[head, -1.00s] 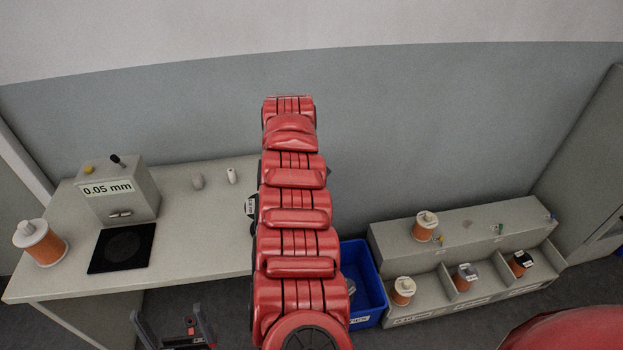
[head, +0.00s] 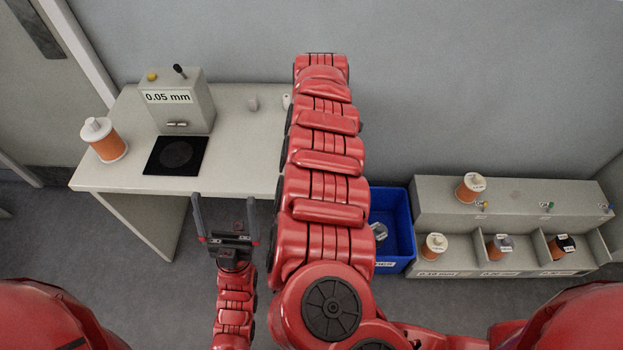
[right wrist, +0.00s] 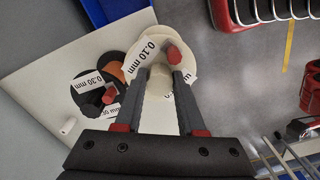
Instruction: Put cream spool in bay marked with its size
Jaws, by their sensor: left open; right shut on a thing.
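In the right wrist view a cream spool (right wrist: 201,62) with a white label reading 0.10 mm is at the fingertips of my right gripper (right wrist: 176,72), which is shut on it. A second label on it is partly covered by the fingers. In the head view my right arm hides this gripper and spool. My left gripper (head: 226,226) is open and empty, in front of the table. The grey rack (head: 520,200) at right has three bays. Its left bay label (head: 438,274) seems to read 0.10 mm; a cream-topped spool (head: 433,246) sits there.
Grey and black spools (head: 499,244) (head: 561,246) sit in the other bays; an orange spool (head: 470,187) stands on the rack top. A blue bin (head: 397,262) is left of it. The table (head: 232,150) carries a 0.05 mm device (head: 184,105), black pad (head: 176,155) and orange spool (head: 104,140).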

